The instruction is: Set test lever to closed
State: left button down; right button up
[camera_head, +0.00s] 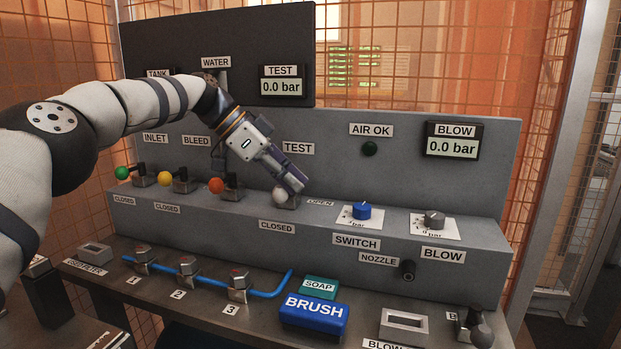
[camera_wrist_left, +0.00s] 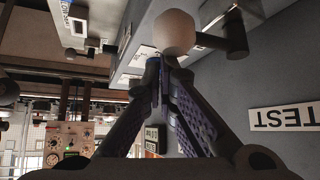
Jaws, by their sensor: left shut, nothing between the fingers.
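The test lever's white knob (camera_head: 280,196) shows below the TEST label (camera_head: 298,148), just left of its dark base. The CLOSED label (camera_head: 277,226) is below it, and the OPEN label (camera_head: 320,203) is to its right. My left gripper (camera_head: 292,185) points down at the lever, its fingertips beside the knob and covering part of the handle. In the left wrist view, the white knob (camera_wrist_left: 174,32) is just beyond the shut, empty fingertips (camera_wrist_left: 165,58); I cannot tell whether they touch. A dark arm joins knob to pivot there. My right gripper is in neither view.
Levers with green (camera_head: 122,173), yellow (camera_head: 165,180) and orange (camera_head: 216,185) knobs stand left of the test lever. A blue switch knob (camera_head: 362,211) and a grey blow knob (camera_head: 434,219) are to the right.

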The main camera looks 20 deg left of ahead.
pick_arm(q)
jog(key=shift+s+a, duration=0.15)
jog(key=shift+a, duration=0.15)
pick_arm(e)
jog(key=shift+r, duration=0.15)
pick_arm(q)
jog(key=shift+a+f, duration=0.1)
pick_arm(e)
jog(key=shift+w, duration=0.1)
